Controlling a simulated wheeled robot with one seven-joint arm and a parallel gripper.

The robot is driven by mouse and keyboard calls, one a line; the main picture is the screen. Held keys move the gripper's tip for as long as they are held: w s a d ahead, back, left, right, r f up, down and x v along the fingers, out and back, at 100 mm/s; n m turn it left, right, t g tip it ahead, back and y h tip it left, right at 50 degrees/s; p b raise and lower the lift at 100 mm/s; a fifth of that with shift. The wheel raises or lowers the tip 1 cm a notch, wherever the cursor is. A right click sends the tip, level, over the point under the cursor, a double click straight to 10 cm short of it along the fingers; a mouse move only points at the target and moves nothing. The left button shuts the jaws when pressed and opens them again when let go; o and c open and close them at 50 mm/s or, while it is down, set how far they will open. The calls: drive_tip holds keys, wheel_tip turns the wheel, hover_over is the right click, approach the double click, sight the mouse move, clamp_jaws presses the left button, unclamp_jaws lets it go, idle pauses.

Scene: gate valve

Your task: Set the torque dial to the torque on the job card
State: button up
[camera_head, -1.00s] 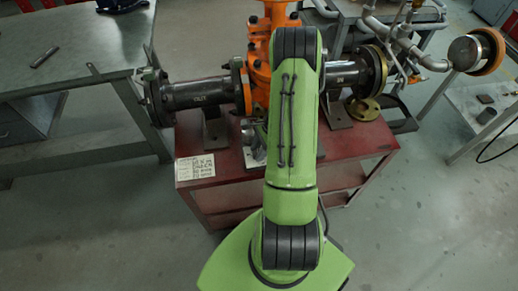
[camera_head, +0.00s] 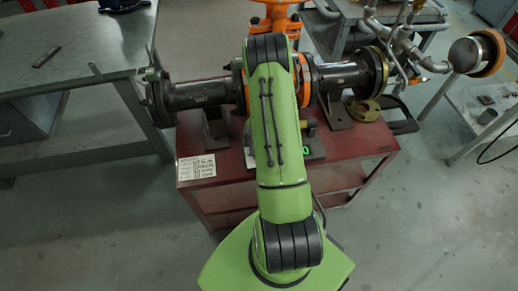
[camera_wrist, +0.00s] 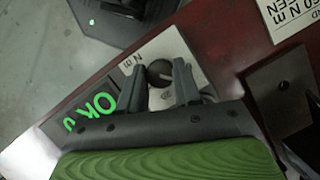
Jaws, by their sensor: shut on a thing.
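The torque dial shows in the wrist view as a dark round knob (camera_wrist: 159,74) on a pale plate (camera_wrist: 177,50) marked "N m". My gripper (camera_wrist: 162,68) has one finger on each side of the knob and is shut on it. The dial's setting cannot be read. The job card (camera_head: 197,167) lies at the cart's front left in the head view; its lines are too small to read. My arm hides the gripper in the head view.
The red cart (camera_head: 235,170) carries dark flanged pipes (camera_head: 205,94) on stands and the orange valve (camera_head: 275,20). A brass flange (camera_head: 364,109) lies at right. A grey workbench (camera_head: 85,55) stands at left, with another table (camera_head: 480,100) at right.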

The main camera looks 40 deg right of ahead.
drive_tip(key=n+g+h, duration=0.1)
drive_tip(key=n, duration=0.3)
drive_tip(key=shift+w+a+n, duration=0.1)
drive_tip(key=shift+w+n, duration=0.05)
drive_tip(key=shift+n, duration=0.25)
drive_tip(key=shift+h, duration=0.3)
drive_tip(key=o, duration=1)
drive_tip(key=shift+o, duration=0.2)
drive_tip(key=p+v, duration=0.3)
drive_tip(key=v, duration=1.2)
drive_tip(key=shift+w+r, duration=0.3)
